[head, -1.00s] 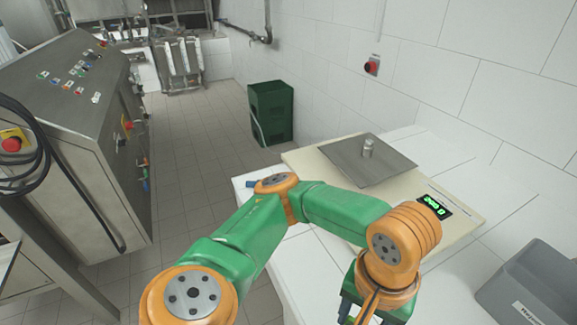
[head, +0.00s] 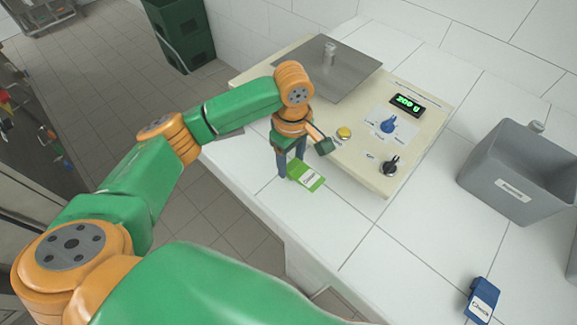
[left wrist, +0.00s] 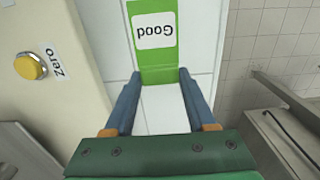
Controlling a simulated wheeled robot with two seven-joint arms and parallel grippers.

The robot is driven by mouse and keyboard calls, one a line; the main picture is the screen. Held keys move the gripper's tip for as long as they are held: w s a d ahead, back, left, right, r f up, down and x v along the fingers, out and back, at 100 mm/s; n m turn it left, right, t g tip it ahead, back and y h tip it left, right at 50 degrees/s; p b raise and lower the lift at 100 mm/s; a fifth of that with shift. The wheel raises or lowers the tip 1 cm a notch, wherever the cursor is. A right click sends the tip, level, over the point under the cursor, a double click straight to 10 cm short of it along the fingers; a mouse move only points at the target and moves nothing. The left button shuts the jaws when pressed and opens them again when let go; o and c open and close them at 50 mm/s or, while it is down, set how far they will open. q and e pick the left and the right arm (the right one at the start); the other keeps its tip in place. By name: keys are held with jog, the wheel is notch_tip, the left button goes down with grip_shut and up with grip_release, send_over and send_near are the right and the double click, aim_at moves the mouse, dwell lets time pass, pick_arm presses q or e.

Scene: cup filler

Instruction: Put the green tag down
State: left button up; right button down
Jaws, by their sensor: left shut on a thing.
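The green tag (head: 312,181) has a white label that reads "Good" in the left wrist view (left wrist: 153,55). My left gripper (head: 290,173) is at the near left corner of the scale, pointing down at the white tiled counter. In the left wrist view its two blue fingers (left wrist: 158,76) are shut on the near end of the green tag. The tag sticks out beyond the fingertips, low over the counter beside the scale. I cannot tell whether it touches the tiles. My right gripper is not in view.
The beige scale (head: 375,160) has a steel plate (head: 345,75) with a small metal weight, a lit display (head: 407,104), a yellow button (head: 344,133) and knobs. A grey bin (head: 510,195) stands right. A blue tag (head: 482,302) lies near right. The front counter is clear.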

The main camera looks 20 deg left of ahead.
aim_at(290, 166)
pick_arm(q)
jog(key=f, duration=0.3)
jog(key=shift+w+a+f+p, duration=0.35)
jog(key=shift+a+f, duration=0.05)
jog(key=shift+f, duration=0.3)
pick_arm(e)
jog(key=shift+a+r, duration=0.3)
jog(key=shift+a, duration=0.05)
pick_arm(q)
jog(key=o, duration=1.3)
jog(key=shift+f, duration=0.1)
jog(key=shift+o, duration=0.2)
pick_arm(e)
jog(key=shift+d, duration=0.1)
pick_arm(q)
jog(key=shift+r, duration=0.3)
notch_tip(290, 166, up, 12)
jog(key=shift+f, duration=0.15)
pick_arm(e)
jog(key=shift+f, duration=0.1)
